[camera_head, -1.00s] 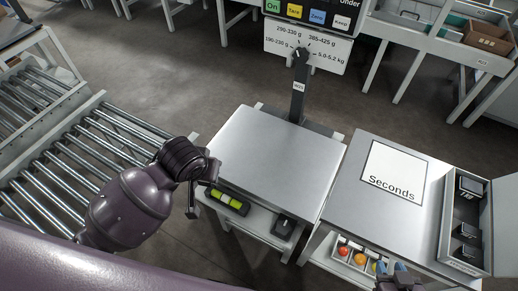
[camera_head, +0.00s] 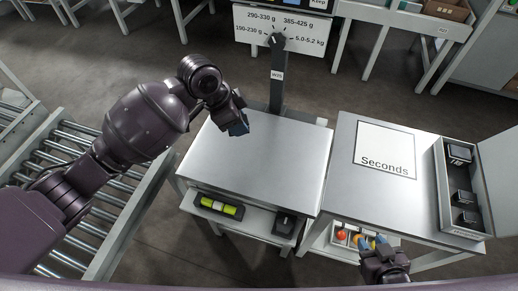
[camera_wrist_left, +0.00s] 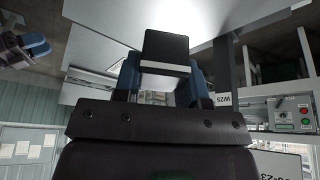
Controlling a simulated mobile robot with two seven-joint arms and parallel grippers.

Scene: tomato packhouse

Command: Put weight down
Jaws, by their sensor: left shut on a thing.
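My left gripper (camera_head: 239,126) is over the back left part of the silver scale plate (camera_head: 262,172). In the left wrist view it is shut on a black weight (camera_wrist_left: 166,48) with a pale band, held between its blue fingers. The bright plate fills the top of that view behind the weight; I cannot tell whether they touch. In the head view the gripper mostly hides the weight.
An open case (camera_head: 443,190) with several dark weights stands at the right. The scale's post (camera_head: 277,85) rises behind the plate. A roller conveyor (camera_head: 75,165) lies at the left. A shelf below the scale holds a yellow-green item (camera_head: 219,207) and a black object (camera_head: 285,222).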

